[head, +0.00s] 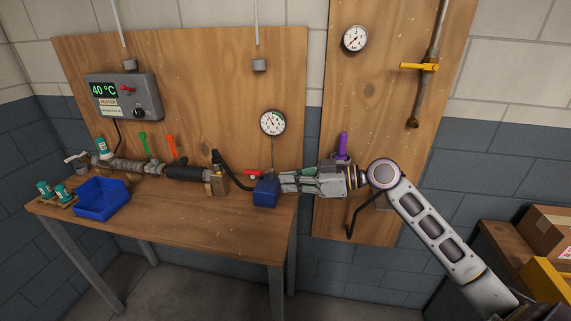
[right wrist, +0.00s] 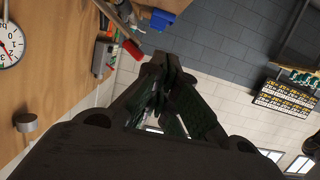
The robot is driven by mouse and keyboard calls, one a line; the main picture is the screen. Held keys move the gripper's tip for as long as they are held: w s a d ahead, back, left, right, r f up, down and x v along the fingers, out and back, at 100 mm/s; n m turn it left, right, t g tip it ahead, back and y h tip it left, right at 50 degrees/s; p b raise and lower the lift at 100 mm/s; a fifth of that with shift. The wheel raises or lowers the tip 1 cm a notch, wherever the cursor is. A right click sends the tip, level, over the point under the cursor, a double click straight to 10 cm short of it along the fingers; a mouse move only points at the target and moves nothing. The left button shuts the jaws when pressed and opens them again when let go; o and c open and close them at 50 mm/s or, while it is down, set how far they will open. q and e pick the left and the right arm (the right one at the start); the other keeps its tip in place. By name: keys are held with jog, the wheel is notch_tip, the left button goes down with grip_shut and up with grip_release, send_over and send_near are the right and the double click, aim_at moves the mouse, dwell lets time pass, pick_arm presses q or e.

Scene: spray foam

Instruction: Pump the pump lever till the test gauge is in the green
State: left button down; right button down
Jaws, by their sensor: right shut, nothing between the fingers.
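The test gauge (head: 272,123) is a white round dial on the wooden back board, above the right end of the bench. It shows in part at the left edge of the right wrist view (right wrist: 10,45). Its needle is too small to read surely. Below it a blue pump body (head: 266,191) sits at the bench's right end, with a short red lever grip (head: 252,173) at its upper left. The red grip (right wrist: 132,48) also shows beyond my fingertips in the right wrist view. My right gripper (head: 284,183) is shut and empty, just right of the blue body; contact cannot be told.
A blue bin (head: 102,199), small bottles (head: 62,191) and a pipe with a dark sleeve (head: 184,172) are on the bench. A heater box (head: 124,97) hangs above. A purple handle (head: 343,145) stands behind my right wrist. Boxes (head: 548,232) are at the far right.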

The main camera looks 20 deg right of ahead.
pick_arm(q)
jog(key=shift+s+a, duration=0.1)
jog(key=shift+a, duration=0.05)
